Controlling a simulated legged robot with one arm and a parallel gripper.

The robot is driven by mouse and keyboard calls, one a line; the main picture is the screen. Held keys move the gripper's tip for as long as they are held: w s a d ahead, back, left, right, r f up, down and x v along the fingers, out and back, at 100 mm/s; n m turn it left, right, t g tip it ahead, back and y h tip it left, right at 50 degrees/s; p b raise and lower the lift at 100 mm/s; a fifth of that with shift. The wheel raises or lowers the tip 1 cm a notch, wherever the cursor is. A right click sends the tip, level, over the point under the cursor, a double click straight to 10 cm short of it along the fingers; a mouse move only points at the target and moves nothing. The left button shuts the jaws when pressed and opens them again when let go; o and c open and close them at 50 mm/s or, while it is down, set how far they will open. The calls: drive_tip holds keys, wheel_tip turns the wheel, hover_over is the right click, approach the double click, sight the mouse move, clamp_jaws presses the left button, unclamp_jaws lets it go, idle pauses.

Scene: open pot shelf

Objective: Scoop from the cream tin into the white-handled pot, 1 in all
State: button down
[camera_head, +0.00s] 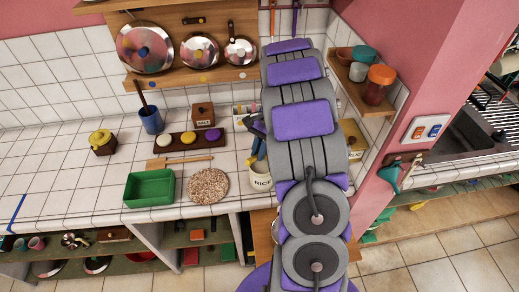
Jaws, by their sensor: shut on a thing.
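The cream tin (261,181), with dark lettering that looks like RICE, stands on the white tiled counter just left of my arm. My arm covers its right side. My gripper (257,138) is above the tin, partly hidden by my own arm. It is shut on a blue tool (257,152), which points down toward the tin's mouth. The tool's lower end and the tin's contents cannot be made out. I cannot pick out a white-handled pot; several pans stand on the low shelf, including one at the left (48,268).
A green tray (150,188) and a round speckled mat (208,186) lie left of the tin. A wooden rack (188,140) with coloured lids, a blue cup (151,121) and a yellow-lidded pot (102,142) stand behind. The counter's left part is clear. A wall shelf (345,72) is right.

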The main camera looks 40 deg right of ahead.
drive_tip(key=shift+a+f+b, duration=0.4)
drive_tip(key=shift+a+f, duration=0.25)
drive_tip(key=shift+a, duration=0.05)
drive_tip(key=shift+w+a+f, duration=0.1)
drive_tip(key=shift+a+f, duration=0.05)
drive_tip(key=shift+f, duration=0.15)
drive_tip(key=shift+f+b, duration=0.3)
drive_tip(key=shift+b, duration=0.1)
drive_tip(key=d+f+b, duration=0.1)
drive_tip(key=d+f, duration=0.1)
drive_tip(key=f, duration=0.1)
drive_tip(key=shift+d, duration=0.35)
drive_tip(key=shift+a+f, duration=0.3)
drive_tip(key=shift+a, duration=0.65)
drive_tip(key=shift+d, duration=0.15)
drive_tip(key=shift+d+f, duration=0.1)
drive_tip(key=shift+d, duration=0.15)
